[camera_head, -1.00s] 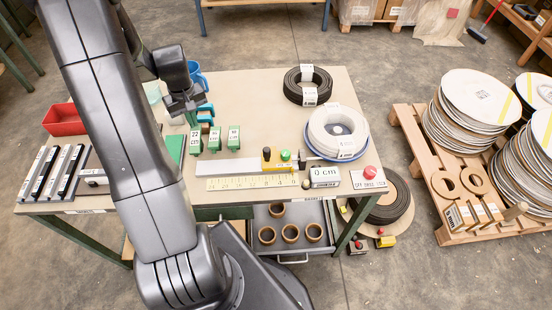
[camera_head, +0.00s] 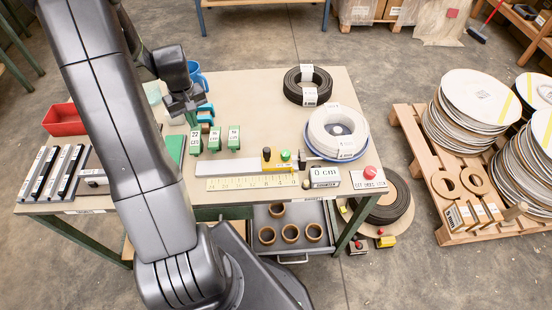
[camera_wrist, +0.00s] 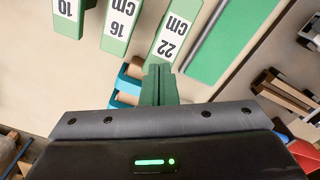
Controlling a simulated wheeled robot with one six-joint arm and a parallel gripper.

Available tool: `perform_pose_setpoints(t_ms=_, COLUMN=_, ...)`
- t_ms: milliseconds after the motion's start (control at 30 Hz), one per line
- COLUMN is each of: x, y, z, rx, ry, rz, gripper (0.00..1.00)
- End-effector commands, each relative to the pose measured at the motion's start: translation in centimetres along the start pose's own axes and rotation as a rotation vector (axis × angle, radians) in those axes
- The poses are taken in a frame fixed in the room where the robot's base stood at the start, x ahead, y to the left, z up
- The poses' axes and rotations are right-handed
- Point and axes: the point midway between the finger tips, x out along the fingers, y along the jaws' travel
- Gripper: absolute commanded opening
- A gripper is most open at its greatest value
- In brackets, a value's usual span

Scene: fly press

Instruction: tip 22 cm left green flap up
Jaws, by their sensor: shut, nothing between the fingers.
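Three green flaps with white number labels stand in a row on the table. The leftmost one in the head view is the 22 cm flap (camera_head: 195,142), its label facing the front. In the wrist view the 22 cm flap (camera_wrist: 168,38) appears upside down, with the 16 cm flap (camera_wrist: 122,22) and the 10 flap (camera_wrist: 70,14) to its left. My gripper (camera_wrist: 158,72) is shut and empty, its fingertips close by the far end of the 22 cm flap; I cannot tell whether they touch. In the head view my gripper (camera_head: 190,117) is just behind that flap.
A blue holder (camera_wrist: 124,86) with brownish rolls is beside my fingers. A green plate (camera_wrist: 232,35) lies right of the 22 cm flap in the wrist view.

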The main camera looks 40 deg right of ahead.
Motion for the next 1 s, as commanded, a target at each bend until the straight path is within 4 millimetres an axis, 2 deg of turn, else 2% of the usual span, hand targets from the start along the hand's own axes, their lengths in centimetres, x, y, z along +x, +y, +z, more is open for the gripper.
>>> perform_pose_setpoints(t_ms=1000, x=0.89, y=0.00, z=0.01, rx=0.000, ry=0.000, rz=0.000, gripper=0.00)
